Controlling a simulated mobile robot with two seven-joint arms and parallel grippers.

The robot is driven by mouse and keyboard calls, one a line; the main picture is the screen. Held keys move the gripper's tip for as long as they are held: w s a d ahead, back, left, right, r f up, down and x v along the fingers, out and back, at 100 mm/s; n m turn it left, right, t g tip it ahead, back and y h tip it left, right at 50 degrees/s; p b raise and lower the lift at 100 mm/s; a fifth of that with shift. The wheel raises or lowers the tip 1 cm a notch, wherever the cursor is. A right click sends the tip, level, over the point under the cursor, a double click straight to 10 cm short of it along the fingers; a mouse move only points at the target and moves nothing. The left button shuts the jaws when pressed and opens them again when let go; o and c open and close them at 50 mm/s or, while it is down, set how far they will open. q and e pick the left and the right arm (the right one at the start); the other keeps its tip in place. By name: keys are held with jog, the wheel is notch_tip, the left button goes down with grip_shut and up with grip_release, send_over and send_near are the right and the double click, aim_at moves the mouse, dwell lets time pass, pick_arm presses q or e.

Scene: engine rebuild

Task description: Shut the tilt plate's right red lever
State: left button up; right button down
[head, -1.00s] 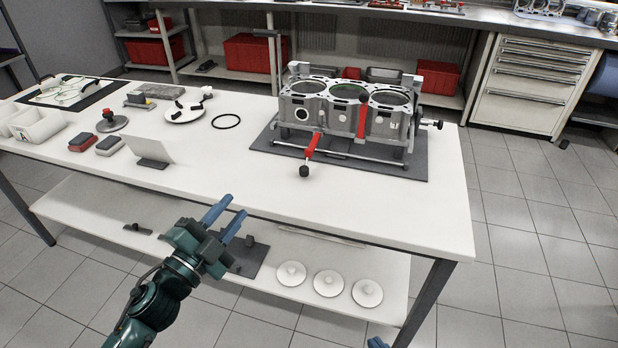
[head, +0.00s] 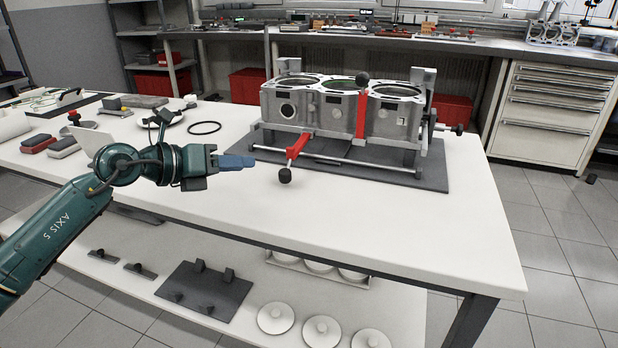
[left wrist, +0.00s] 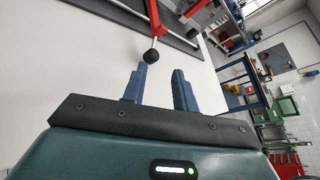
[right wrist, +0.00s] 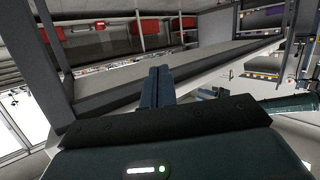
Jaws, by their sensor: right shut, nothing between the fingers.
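The grey engine block (head: 335,112) sits in the tilt plate's fixture on a dark base (head: 435,178). The right red lever (head: 362,115) stands upright against the block's front, its black knob (head: 362,79) at the top. The left red lever (head: 300,145) sticks out forward and down, its black knob (head: 285,175) over the table. My left gripper (head: 252,162) is left of that knob, apart from it. In the left wrist view, its fingers (left wrist: 160,88) are open and empty, with a red lever's knob (left wrist: 152,57) beyond them. My right gripper (right wrist: 157,85) is shut and empty, outside the head view.
The white table (head: 420,215) is clear in front of the fixture. A black ring (head: 204,128) and red and grey blocks (head: 38,143) lie to the left. White discs (head: 276,318) and a dark plate (head: 205,290) are on the lower shelf. A drawer cabinet (head: 550,110) stands behind right.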

aim_at(289, 162)
pick_arm(q)
jog(key=shift+w+f, duration=0.3)
jog(key=shift+w, duration=0.25)
jog(key=b+x, duration=0.2)
jog(key=x, duration=1)
jog(key=shift+w+d+f, duration=0.15)
jog(key=shift+w, duration=0.1)
pick_arm(e)
jog(key=shift+w+a+f+n+t+y, duration=0.1)
jog(key=shift+w+n+t+y, duration=0.3)
jog(key=shift+t, duration=0.3)
pick_arm(q)
jog(key=shift+c, duration=0.3)
grip_shut()
